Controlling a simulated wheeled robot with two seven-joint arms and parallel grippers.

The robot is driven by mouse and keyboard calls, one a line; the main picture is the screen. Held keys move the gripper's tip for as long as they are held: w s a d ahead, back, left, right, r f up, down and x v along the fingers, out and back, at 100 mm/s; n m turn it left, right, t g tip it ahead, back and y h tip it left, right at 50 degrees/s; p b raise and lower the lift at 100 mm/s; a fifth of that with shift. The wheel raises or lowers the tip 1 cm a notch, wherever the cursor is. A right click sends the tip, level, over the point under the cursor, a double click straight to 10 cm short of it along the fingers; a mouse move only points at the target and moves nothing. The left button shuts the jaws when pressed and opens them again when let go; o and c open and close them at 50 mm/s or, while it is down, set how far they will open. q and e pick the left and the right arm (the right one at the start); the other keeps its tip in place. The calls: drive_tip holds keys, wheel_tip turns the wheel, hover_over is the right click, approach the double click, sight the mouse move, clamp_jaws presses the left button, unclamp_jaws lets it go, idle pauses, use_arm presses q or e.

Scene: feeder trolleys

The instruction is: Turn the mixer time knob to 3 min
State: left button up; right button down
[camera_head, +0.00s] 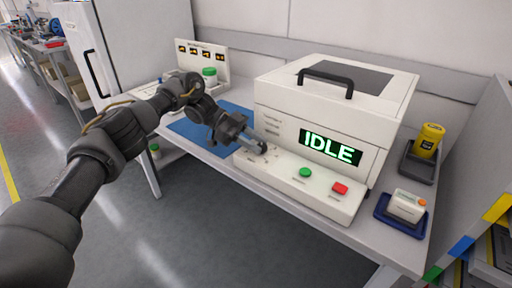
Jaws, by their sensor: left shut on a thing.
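The mixer (275,104) is a white box with a dark handle on its lid and a display (330,147) reading IDLE in green. Its front control ledge (317,186) carries a green button (305,172) and a red button (340,188). My left gripper (258,149) reaches in from the left to the left end of this ledge. It is shut on the time knob there, which the fingers mostly hide. The knob's setting cannot be read. My right gripper is not in view.
A blue mat (190,130) lies left of the mixer. A green-lidded jar (209,77) stands behind it. At the right are a yellow jar (429,139) in a dark tray and a white box (406,206) on a blue tray. A tall white cabinet (150,35) stands at the back left.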

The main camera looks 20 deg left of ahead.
use_arm(q)
drive_tip(key=shift+s+d+f, duration=0.15)
drive_tip(key=shift+s+f, duration=0.05)
drive_tip(key=shift+f, duration=0.05)
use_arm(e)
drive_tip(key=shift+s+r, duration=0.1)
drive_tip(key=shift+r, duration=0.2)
use_arm(q)
drive_tip(key=o, duration=1)
drive_tip(key=shift+r, duration=0.15)
drive_tip(key=shift+c, duration=0.2)
drive_tip(key=shift+w+a+r, duration=0.1)
drive_tip(key=shift+a, duration=0.1)
